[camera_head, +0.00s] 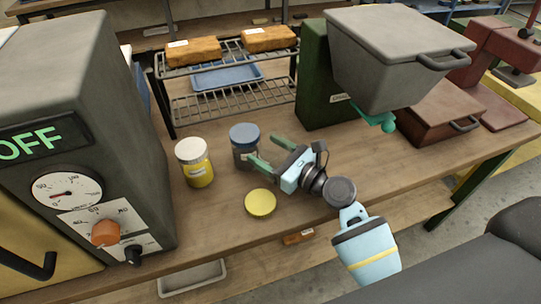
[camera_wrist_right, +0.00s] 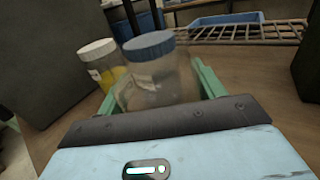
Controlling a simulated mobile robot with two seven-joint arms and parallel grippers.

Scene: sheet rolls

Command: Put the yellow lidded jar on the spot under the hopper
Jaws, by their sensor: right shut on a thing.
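A clear jar with yellow contents and a cream-white lid (camera_head: 194,162) stands on the wooden table, and it also shows in the wrist view (camera_wrist_right: 103,65). A blue-lidded jar (camera_head: 244,142) stands to its right. My right gripper (camera_head: 262,150) is shut on the blue-lidded jar, which fills the space between the green fingers in the wrist view (camera_wrist_right: 155,85). A round yellow lid (camera_head: 261,202) lies in front of the jars. The grey hopper (camera_head: 390,65) is at the right, with a green spout (camera_head: 380,121) below it. I cannot make out a marked spot under it. My left gripper is out of view.
A grey machine (camera_head: 75,130) reading OFF stands at the left. A wire rack (camera_head: 225,100) behind the jars holds two wrapped brown blocks and a blue tray. A brown box (camera_head: 440,112) sits right of the hopper. The table (camera_head: 400,160) below the spout looks bare.

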